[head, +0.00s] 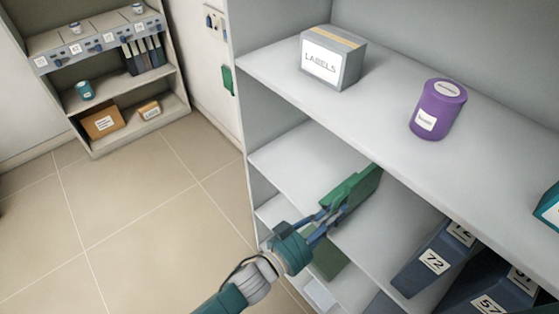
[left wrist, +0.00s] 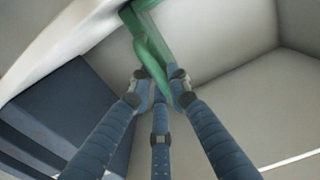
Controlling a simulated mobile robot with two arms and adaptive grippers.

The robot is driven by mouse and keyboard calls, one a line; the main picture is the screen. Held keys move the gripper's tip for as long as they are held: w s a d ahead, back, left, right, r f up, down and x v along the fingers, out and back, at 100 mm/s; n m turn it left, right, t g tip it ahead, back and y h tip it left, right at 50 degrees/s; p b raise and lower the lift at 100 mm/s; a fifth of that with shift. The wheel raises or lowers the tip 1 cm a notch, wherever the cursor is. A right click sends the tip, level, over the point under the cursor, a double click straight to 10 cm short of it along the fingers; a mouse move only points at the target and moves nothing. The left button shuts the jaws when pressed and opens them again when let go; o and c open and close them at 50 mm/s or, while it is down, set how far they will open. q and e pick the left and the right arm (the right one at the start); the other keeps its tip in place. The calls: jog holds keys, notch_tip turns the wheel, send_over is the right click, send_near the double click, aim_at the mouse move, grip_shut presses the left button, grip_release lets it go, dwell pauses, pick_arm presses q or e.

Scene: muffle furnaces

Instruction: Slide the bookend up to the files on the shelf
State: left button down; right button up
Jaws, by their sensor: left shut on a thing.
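The green bookend (head: 357,188) is on the middle shelf (head: 290,160) of the near shelving unit, and it also shows in the left wrist view (left wrist: 152,45). My left gripper (head: 335,212) is shut on the bookend; in the left wrist view its blue fingers (left wrist: 160,88) close around the green part. The dark blue files (head: 440,258) lean to the right of the bookend on the same shelf, with bare shelf between. One file is labelled 72. Files also show at the left of the wrist view (left wrist: 55,110). My right gripper is not in view.
The top shelf holds a LABELS box (head: 333,60) and a purple canister (head: 437,108). A green item (head: 325,255) lies on a lower shelf under my arm. A second shelving unit (head: 95,70) stands far left, with open floor (head: 120,220) before it.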

pick_arm(q)
jog(key=shift+s+d+f, duration=0.15)
jog(key=shift+s+d, duration=0.25)
jog(key=shift+s, duration=0.25)
jog(key=shift+s+d, duration=0.7)
jog(key=shift+s, duration=0.3)
jog(key=shift+s+d, duration=0.75)
jog(key=shift+s, duration=0.2)
jog(key=shift+s+d, duration=0.7)
jog(key=shift+s, duration=0.3)
jog(key=shift+s+d, duration=0.7)
jog(key=shift+s, duration=0.25)
jog(key=shift+s+d, duration=0.7)
jog(key=shift+s, duration=0.25)
jog(key=shift+s+d+b, duration=0.2)
jog(key=shift+s+d, duration=0.5)
jog(key=shift+s, duration=0.3)
jog(key=shift+s+d+b, duration=0.15)
jog(key=shift+s+d, duration=0.55)
jog(key=shift+s, duration=0.3)
jog(key=shift+s+d, duration=0.35)
jog(key=shift+s, duration=0.1)
jog(key=c, duration=1.6)
grip_release()
